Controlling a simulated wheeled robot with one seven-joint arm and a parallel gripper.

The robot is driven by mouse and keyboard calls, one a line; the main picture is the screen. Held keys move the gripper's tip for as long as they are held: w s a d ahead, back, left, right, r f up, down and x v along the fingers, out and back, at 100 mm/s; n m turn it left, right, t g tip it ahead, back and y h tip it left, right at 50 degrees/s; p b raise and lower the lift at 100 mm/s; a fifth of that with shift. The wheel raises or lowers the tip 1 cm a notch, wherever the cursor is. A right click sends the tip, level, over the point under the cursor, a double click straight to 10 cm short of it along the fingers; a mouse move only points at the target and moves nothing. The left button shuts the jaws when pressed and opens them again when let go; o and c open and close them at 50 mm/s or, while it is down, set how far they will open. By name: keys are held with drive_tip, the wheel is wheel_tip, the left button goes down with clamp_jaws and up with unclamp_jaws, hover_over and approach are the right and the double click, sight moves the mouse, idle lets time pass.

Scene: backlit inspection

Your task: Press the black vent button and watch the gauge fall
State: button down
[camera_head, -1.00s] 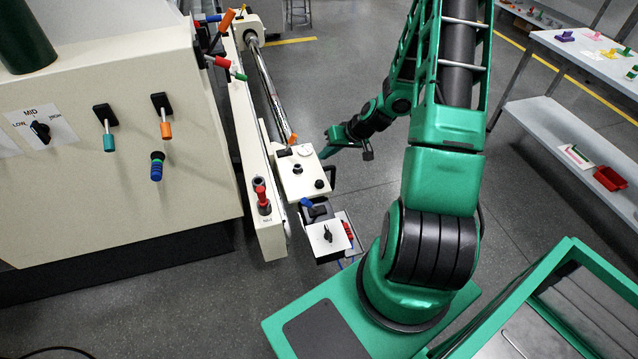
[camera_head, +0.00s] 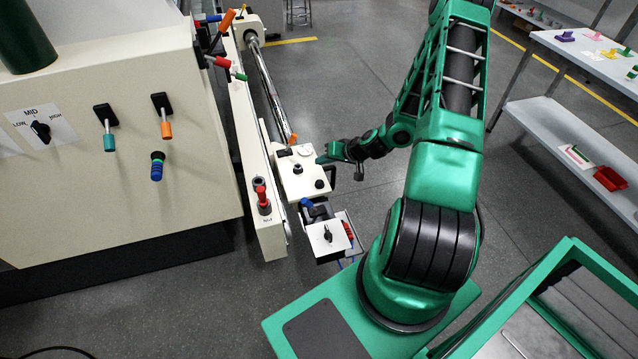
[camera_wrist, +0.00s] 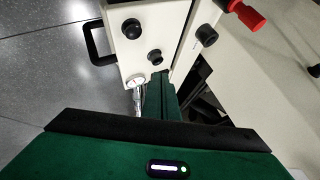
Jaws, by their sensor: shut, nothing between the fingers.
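A cream panel box (camera_head: 290,186) carries two round black parts, a larger one (camera_head: 320,184) near its front corner and a smaller one (camera_head: 297,168) near its middle. They also show in the wrist view, the larger (camera_wrist: 131,28) and the smaller (camera_wrist: 155,56). I cannot tell by a label which is the vent button. A small white-faced gauge (camera_wrist: 135,81) sits near the panel's edge; its needle is too small to read. My gripper (camera_head: 322,158) is shut and empty at the box's right side, close to the gauge. Its green fingers (camera_wrist: 158,82) point towards the smaller black part.
A black handle (camera_wrist: 98,45) sticks out from the box's side. A smaller box with a black knob (camera_head: 328,234) stands in front. The floor to the right is clear up to a shelf (camera_head: 572,140).

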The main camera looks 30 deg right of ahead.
sight(322, 183)
drive_tip(key=shift+f, duration=4)
drive_tip(key=shift+f, duration=0.1)
drive_tip(key=shift+f, duration=0.3)
drive_tip(key=shift+f, duration=0.35)
drive_tip(key=shift+r, duration=0.8)
drive_tip(key=shift+r, duration=2.5)
